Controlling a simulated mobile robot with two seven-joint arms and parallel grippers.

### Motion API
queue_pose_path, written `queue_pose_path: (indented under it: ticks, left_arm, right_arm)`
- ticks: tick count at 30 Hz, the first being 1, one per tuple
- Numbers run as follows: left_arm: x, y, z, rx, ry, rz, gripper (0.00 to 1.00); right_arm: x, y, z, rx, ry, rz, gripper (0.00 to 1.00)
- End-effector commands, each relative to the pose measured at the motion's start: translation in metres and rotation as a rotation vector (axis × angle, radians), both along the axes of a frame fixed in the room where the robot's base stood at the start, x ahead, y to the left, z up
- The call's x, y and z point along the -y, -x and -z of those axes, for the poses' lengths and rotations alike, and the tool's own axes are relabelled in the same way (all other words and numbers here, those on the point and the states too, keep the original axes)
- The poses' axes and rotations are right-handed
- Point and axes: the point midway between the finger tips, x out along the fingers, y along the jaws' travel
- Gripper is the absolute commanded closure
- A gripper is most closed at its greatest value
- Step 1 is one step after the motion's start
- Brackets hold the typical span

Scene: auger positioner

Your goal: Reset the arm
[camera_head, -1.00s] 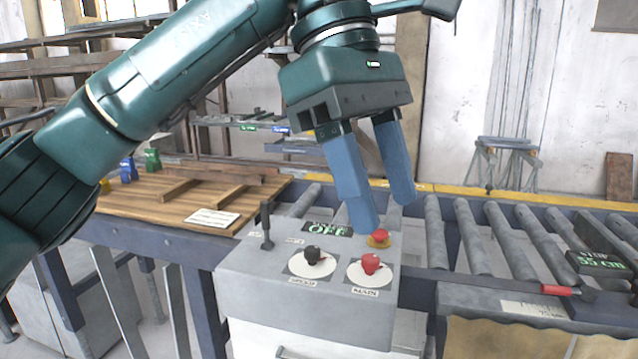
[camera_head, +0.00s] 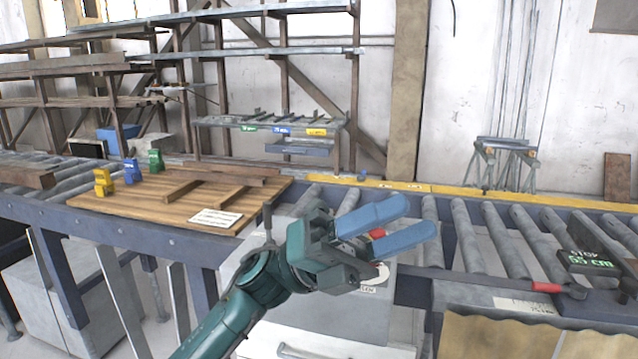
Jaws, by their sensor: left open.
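My left gripper (camera_head: 418,217) is in the middle of the view, its arm rising from the bottom edge. Its two blue fingers are spread apart, point right and slightly up, and hold nothing. The gripper is in front of the grey control box (camera_head: 376,308) and hides most of its top, including the black knob and the display. A red control (camera_head: 377,234) shows between the fingers, and part of a white dial (camera_head: 384,274) shows below them. I cannot tell whether the fingers touch the box. A black lever (camera_head: 267,220) stands at the box's left. My right gripper is not in view.
A wooden board (camera_head: 140,203) with yellow, blue and green blocks lies at left. Roller conveyor (camera_head: 482,235) runs to the right, with a red-handled lever (camera_head: 545,288) and a green-digit display (camera_head: 592,262). Racks (camera_head: 285,52) stand behind. The air above the rollers is clear.

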Motion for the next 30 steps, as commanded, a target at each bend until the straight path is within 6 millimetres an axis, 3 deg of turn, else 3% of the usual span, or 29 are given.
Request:
queue_pose_path:
  ticks: [5, 7, 10, 13, 17, 21, 25, 30]
  left_arm:
    - [-0.042, -0.050, 0.062, -0.569, 0.148, -0.133, 0.49]
    - [-0.062, -0.065, 0.097, -0.790, 0.199, -0.184, 0.49]
    - [-0.092, -0.076, 0.158, -1.107, 0.267, -0.258, 0.49]
    - [-0.122, -0.072, 0.226, -1.420, 0.330, -0.335, 0.49]
    - [-0.159, -0.042, 0.314, -1.799, 0.403, -0.433, 0.49]
    - [-0.190, 0.012, 0.392, -2.149, 0.467, -0.533, 0.49]
    - [-0.209, 0.061, 0.437, -2.378, 0.509, -0.606, 0.49]
    - [-0.220, 0.096, 0.462, -2.524, 0.535, -0.655, 0.49]
  right_arm:
    - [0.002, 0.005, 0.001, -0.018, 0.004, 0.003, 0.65]
    - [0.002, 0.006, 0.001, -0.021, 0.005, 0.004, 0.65]
    - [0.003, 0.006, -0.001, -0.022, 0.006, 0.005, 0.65]
    - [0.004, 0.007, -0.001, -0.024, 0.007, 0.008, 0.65]
    - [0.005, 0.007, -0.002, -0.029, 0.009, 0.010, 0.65]
    - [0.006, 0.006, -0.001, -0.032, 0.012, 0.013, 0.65]
    - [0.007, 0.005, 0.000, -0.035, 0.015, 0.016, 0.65]
    - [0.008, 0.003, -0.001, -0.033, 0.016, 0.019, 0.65]
